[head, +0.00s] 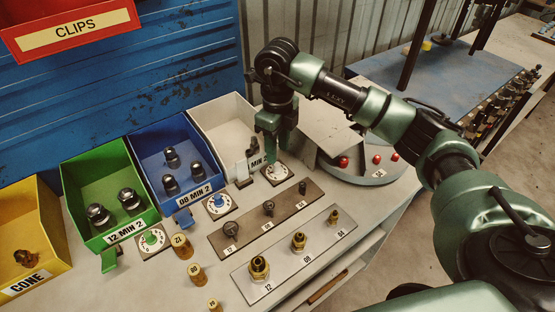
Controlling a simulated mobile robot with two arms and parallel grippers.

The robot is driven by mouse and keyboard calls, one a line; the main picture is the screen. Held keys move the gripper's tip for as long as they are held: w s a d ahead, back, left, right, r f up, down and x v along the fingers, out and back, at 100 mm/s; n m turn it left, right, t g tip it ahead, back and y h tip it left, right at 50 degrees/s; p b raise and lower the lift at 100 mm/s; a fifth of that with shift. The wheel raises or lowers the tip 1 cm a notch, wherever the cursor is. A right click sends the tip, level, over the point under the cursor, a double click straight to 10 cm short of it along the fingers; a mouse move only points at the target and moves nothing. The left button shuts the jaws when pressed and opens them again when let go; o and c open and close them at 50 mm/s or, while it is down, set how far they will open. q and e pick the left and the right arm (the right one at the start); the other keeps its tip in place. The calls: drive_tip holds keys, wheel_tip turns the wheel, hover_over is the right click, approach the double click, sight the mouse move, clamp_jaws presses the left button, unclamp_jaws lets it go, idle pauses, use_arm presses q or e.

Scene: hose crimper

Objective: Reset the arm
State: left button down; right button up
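My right arm comes in from the right and reaches across to the front of the white bin (222,115). My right gripper (272,155) points down just above a small white dial plate (277,175). The gripper hides part of that bin's label. Its fingers overlap in this view, so the gap between them cannot be made out. No held object can be seen. My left gripper is not in view.
Blue (165,140), green (84,170) and yellow (50,225) bins stand to the left. A brown strip (250,228) and a silver plate (275,278) carry fittings in front. A round machine base with red knobs (377,159) stands close behind the forearm.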

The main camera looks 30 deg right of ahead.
drive_tip(key=shift+r, duration=1.2)
